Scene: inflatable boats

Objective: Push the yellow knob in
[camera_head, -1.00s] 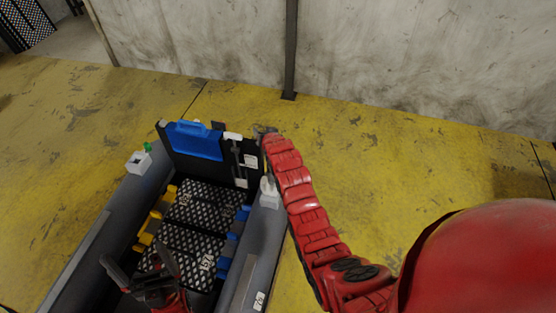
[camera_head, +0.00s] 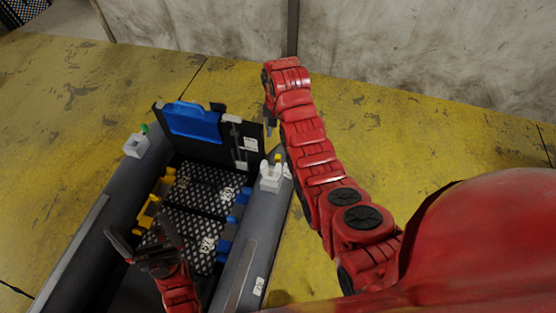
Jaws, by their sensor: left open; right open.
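The small yellow knob (camera_head: 277,158) sits on top of a white block (camera_head: 271,177) on the boat's right tube. My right gripper (camera_head: 270,125) hangs above and behind the knob, apart from it, beside the right end of the black back board. Its fingers are small and partly hidden by my red arm. My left gripper (camera_head: 140,230) is open and empty over the left front part of the boat's floor, its two dark fingers spread.
The grey inflatable boat (camera_head: 258,240) has a black back board with a blue panel (camera_head: 193,122). A white block (camera_head: 137,145) with a green knob (camera_head: 144,129) stands on the left tube. Yellow and blue brackets line the patterned floor. Yellow floor surrounds the boat; a concrete wall stands behind.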

